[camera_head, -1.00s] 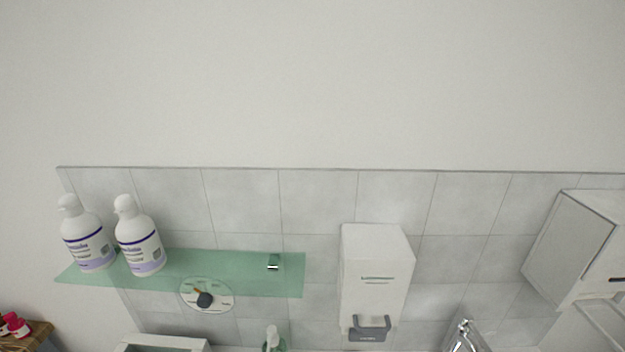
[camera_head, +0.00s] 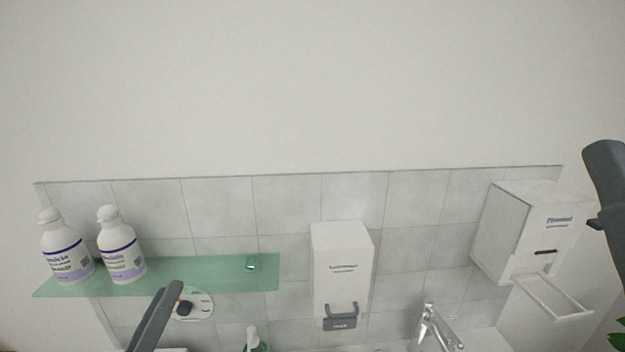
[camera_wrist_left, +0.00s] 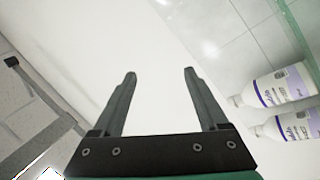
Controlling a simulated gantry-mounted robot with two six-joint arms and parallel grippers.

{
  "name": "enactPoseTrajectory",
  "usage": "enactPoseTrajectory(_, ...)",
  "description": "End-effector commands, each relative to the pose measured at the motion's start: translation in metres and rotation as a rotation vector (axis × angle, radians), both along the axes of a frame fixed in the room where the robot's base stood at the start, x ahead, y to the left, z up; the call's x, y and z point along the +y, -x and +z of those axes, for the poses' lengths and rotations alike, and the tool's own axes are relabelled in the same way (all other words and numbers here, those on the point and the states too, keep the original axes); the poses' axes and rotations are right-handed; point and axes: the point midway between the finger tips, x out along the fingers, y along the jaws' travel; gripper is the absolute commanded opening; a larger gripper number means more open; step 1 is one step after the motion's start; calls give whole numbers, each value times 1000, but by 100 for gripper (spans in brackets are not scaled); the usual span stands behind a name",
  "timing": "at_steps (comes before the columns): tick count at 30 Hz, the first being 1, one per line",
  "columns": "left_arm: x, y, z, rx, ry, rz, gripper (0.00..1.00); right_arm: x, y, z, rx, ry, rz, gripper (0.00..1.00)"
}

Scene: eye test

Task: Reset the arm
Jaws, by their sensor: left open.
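My left gripper (camera_wrist_left: 160,76) is open in the left wrist view, with nothing between its two fingers. Behind them is a plain pale surface. In the head view a dark grey part of my left gripper (camera_head: 155,316) rises from the bottom edge, in front of the wall below the glass shelf. A dark grey part of my right arm (camera_head: 604,178) stands at the right edge of the head view. Whether its jaws are open or shut does not show.
A white dispenser (camera_head: 341,268) hangs mid-wall, above and left of a tap (camera_head: 431,325). Another white box (camera_head: 520,232) is near my right arm. The upper wall is bare.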

Motion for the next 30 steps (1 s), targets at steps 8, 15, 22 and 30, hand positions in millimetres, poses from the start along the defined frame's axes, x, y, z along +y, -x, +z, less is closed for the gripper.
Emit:
enactPoseTrajectory(8,-55,73,192,-431,-307,182,76,0,0,0,0,0,0,50)
enactPoseTrajectory(15,-30,103,281,-459,-617,566,76,0,0,57,1,0,0,50)
enactPoseTrajectory(22,-29,102,380,-458,-615,563,76,0,0,158,-1,0,0,50)
enactPoseTrajectory(30,-29,102,446,-457,-615,562,76,0,0,225,0,0,0,50)
